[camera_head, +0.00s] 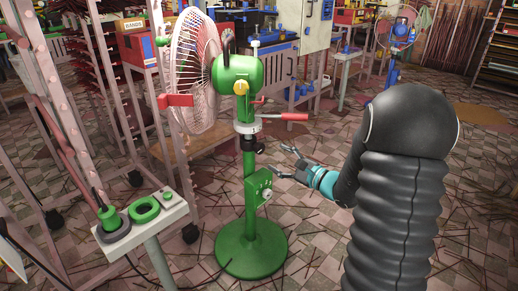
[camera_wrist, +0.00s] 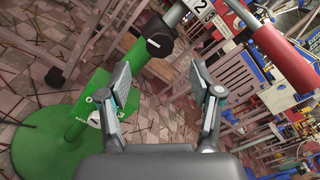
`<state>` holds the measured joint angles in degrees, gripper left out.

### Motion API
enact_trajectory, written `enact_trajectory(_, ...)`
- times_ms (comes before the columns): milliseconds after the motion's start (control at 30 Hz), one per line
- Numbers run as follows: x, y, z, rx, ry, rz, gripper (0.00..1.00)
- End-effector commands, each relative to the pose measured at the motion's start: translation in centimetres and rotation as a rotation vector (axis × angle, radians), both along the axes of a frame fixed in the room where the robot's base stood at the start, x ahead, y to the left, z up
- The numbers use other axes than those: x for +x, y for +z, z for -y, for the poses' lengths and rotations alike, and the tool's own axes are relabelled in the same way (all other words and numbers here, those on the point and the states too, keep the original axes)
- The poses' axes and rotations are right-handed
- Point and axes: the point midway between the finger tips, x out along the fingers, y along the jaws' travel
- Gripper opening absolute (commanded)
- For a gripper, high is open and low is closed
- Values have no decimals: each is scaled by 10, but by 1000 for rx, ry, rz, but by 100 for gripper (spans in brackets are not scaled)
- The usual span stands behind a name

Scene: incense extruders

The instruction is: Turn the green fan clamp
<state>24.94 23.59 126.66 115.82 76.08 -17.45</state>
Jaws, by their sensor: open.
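The green fan (camera_head: 236,68) stands upright on a green pole and round base (camera_head: 251,250). A pale numbered collar (camera_head: 247,127) sits under its motor housing, with a red-handled lever (camera_head: 293,117) sticking out to the right. In the wrist view the red handle (camera_wrist: 287,52) is at upper right and the numbered collar (camera_wrist: 200,12) at the top. A black knob (camera_wrist: 160,40) is on the pole below the collar. I cannot tell which part is the clamp. My gripper (camera_head: 283,161) is open and empty, right of the pole and below the lever; its fingers (camera_wrist: 160,85) touch nothing.
A green control box (camera_head: 259,187) is on the pole. A pedestal (camera_head: 140,228) with green controls stands at front left, beside pink metal racks. A blue fan (camera_head: 402,28) and workbenches are behind. Thin sticks litter the tiled floor. Space around my gripper looks clear.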

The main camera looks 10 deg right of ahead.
Motion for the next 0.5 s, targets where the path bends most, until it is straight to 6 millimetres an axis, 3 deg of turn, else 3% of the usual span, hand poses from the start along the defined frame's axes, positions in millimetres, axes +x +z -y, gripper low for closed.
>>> enact_trajectory(300,47,0,-36,-1,4,1,65)
enact_trajectory(500,66,1,-49,-1,1,1,65)
